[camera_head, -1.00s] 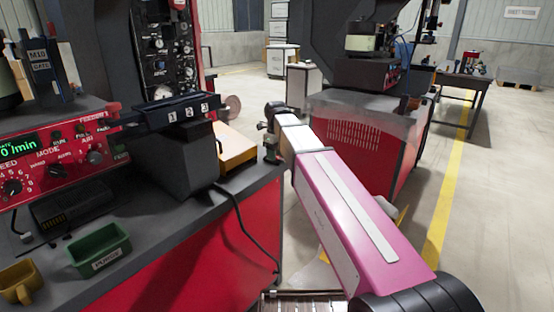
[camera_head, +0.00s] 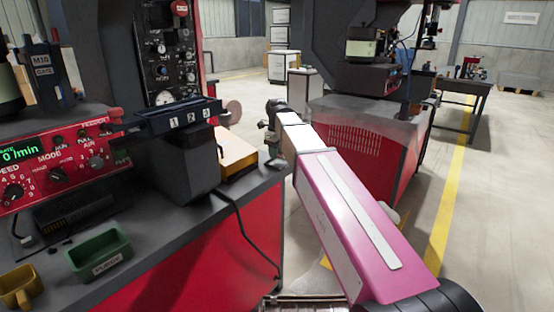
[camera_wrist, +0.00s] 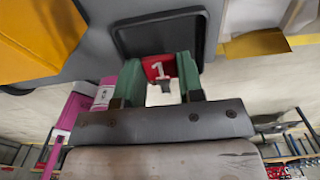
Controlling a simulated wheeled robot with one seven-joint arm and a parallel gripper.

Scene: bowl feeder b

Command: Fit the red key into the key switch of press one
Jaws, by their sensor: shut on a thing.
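In the wrist view, my gripper (camera_wrist: 159,80) is shut on the red key (camera_wrist: 158,66), which carries a white 1 and sits between the green fingers. A dark rectangular, rimmed surface (camera_wrist: 203,28) lies just beyond the key; I cannot tell whether they touch. In the head view, my arm reaches away toward the right end of the near bench, and the fingers and key cannot be made out there. A black rack (camera_head: 170,118) marked 1, 2, 3 stands on that bench, left of the arm's end. I cannot pick out the key switch of press one in either view.
The near bench (camera_head: 150,245) holds a red control panel (camera_head: 60,160), a green bin (camera_head: 98,250), a yellow cup (camera_head: 20,287) and an orange-yellow box (camera_head: 237,152). A black cable (camera_head: 240,220) hangs over its edge.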

